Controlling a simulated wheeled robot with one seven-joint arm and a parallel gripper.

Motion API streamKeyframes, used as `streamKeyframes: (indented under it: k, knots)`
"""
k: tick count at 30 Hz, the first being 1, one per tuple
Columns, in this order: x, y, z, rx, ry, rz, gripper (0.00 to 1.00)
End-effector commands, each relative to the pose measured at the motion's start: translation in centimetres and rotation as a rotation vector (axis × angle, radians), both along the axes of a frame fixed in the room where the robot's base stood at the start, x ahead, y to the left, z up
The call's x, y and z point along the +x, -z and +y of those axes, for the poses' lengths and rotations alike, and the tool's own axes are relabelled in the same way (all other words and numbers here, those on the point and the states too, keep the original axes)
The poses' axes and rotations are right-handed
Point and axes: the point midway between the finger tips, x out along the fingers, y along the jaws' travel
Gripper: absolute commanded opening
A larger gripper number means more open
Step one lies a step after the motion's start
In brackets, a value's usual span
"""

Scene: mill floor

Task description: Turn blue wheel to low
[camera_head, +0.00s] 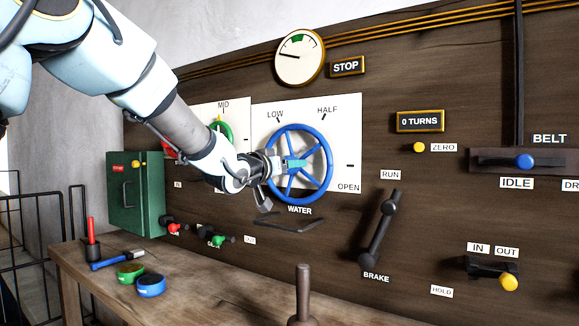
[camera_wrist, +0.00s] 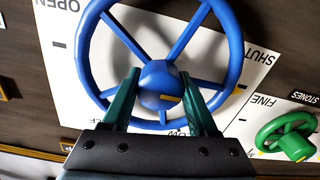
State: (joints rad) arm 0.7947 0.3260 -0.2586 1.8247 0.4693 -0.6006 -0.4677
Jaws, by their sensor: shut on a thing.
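The blue wheel (camera_head: 330,165) is mounted on a white plate on the dark wood panel, above the WATER label (camera_head: 299,209). LOW (camera_head: 275,115), HALF and OPEN stand around it. In the wrist view the wheel (camera_wrist: 235,40) appears upside down, with SHUT at the right and LOW (camera_wrist: 180,131) partly hidden behind my gripper. My gripper (camera_wrist: 160,74) is shut on the hub, one green finger on each side; it also shows at the hub in the head view (camera_head: 291,163). A small yellow mark shows on the hub and another near the rim toward SHUT.
A green wheel (camera_wrist: 289,141) marked STONES stands close beside the plate. The brake lever (camera_head: 379,225) is right of the wheel. A green box (camera_head: 136,195) is at the left. The wooden bench (camera_head: 200,285) below holds a green and a blue round part.

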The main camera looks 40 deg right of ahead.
Motion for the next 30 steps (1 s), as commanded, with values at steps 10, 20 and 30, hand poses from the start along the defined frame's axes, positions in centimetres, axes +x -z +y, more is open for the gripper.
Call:
streamKeyframes:
  k: [10, 20, 30]
  knots:
    - [0.05, 0.19, 0.04, 0.008, -0.001, -0.028, 0.04]
    - [0.05, 0.5, 0.05, 0.057, -0.002, -0.22, 0.04]
    - [0.05, 0.47, 0.04, 0.138, -0.003, -0.529, 0.04]
